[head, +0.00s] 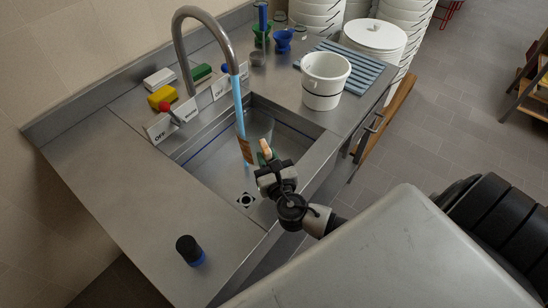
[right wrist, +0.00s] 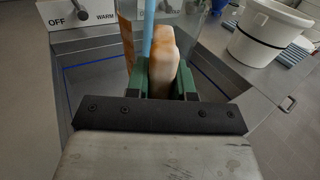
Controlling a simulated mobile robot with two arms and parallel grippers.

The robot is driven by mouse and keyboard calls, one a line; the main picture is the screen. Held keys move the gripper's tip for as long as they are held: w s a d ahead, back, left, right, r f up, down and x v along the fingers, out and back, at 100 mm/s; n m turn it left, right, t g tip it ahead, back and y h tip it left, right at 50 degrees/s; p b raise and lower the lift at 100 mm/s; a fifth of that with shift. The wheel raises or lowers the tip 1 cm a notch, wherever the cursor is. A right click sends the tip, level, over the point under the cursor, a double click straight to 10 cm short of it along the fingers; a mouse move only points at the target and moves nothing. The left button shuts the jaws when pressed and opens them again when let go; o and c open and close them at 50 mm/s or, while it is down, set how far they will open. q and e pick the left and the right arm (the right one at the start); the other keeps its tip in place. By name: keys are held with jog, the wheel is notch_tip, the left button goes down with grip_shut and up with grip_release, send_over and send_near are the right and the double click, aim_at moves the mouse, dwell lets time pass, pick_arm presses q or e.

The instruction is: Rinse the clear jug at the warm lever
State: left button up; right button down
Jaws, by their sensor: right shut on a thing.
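The clear jug (right wrist: 190,35) is see-through, with a brown stain on its side; in the head view mostly this brown patch (head: 246,150) shows. My right gripper (head: 266,163) is shut on its cream, brown-marked handle (right wrist: 163,62), between green fingers (right wrist: 163,82). The jug is over the sink, at the blue water stream (head: 240,115) falling from the tall tap (head: 181,42). Whether the water runs inside or outside the jug is unclear. The red warm lever (head: 165,107) stands at the plate (head: 160,128) marked OFF and WARM. My left gripper is out of view.
The steel sink (head: 205,170) has a drain at the bottom. A blue lever (head: 225,68) is behind the tap. Yellow (head: 162,97), white and green blocks lie along the back. A white bucket (head: 324,78) and blue rack (head: 362,70) stand right; a black-and-blue cylinder (head: 188,248) stands front left.

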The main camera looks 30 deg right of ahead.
aim_at(254, 152)
jog(key=shift+w+a+f+b, duration=0.1)
jog(key=shift+w+f+b, duration=0.15)
jog(key=shift+w, duration=0.9)
jog(key=shift+w+a+f+b, duration=0.2)
jog(key=shift+w+b, duration=0.15)
jog(key=shift+w, duration=0.85)
jog(key=shift+w+a+f+b, duration=0.1)
jog(key=shift+w+f+b, duration=0.15)
jog(key=shift+w, duration=0.9)
jog(key=shift+d, duration=0.25)
jog(key=shift+d, duration=0.45)
jog(key=shift+a, duration=0.15)
jog(key=shift+a, duration=0.5)
jog(key=shift+d, duration=0.2)
